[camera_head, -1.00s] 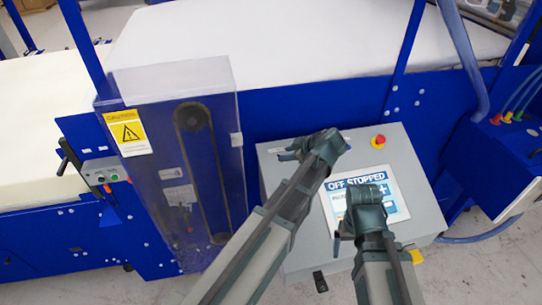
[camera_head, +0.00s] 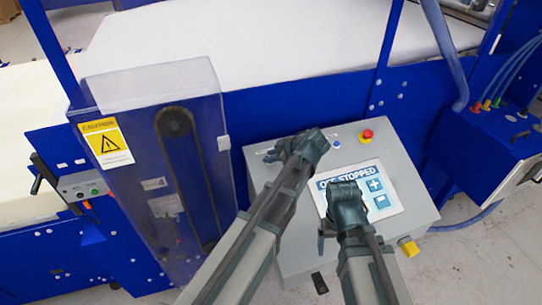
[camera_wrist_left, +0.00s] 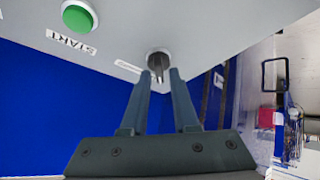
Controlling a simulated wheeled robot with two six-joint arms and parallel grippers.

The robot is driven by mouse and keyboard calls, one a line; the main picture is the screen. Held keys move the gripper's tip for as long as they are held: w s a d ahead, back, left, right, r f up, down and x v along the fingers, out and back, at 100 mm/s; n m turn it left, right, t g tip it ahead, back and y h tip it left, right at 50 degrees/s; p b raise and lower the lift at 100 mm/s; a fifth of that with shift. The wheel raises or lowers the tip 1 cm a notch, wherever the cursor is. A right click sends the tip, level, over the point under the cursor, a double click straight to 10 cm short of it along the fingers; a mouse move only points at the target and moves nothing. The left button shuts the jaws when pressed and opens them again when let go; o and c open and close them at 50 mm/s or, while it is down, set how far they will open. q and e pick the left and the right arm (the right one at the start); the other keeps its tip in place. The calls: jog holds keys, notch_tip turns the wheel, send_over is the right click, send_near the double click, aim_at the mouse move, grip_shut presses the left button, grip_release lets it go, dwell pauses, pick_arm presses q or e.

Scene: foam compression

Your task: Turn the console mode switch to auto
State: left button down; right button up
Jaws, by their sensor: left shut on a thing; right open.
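The grey console (camera_head: 415,195) stands in the middle right of the head view. Its screen (camera_head: 383,205) reads OFF STOPPED, partly covered by my right gripper. My left gripper (camera_head: 272,156) is at the console's upper left. In the head view the knob is hidden by the gripper. The switch label is not readable. My right gripper (camera_head: 321,238) is open and empty over the lower left of the screen.
A red emergency button (camera_head: 366,135) sits at the console's top. A green START button (camera_wrist_left: 79,17) is near the switch in the left wrist view. A clear belt guard (camera_head: 150,105) stands close left of the console. A blue box with hoses (camera_head: 490,155) is at right.

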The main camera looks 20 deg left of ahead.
pick_arm(q)
jog(key=shift+s+m, duration=0.1)
jog(key=shift+m, duration=0.2)
jog(key=m+t+b, duration=0.1)
jog(key=m+t, duration=0.1)
jog(key=m, duration=0.2)
jog(key=shift+h, duration=0.3)
jog(key=m+t+h, duration=0.1)
jog(key=m, duration=0.1)
jog(key=m+t, duration=0.1)
jog(key=m, duration=0.2)
jog(key=shift+h, duration=0.4)
jog(key=m+t+h, duration=0.1)
jog(key=m+h, duration=0.1)
jog(key=m, duration=0.3)
jog(key=shift+d+m+h+p, duration=0.1)
jog(key=shift+m+h+p, duration=0.15)
jog(key=shift+m+h, duration=0.7)
jog(key=shift+m+h+p, duration=0.2)
jog(key=shift+m+h, duration=0.15)
jog(key=shift+m, duration=1.1)
jog(key=shift+f, duration=0.1)
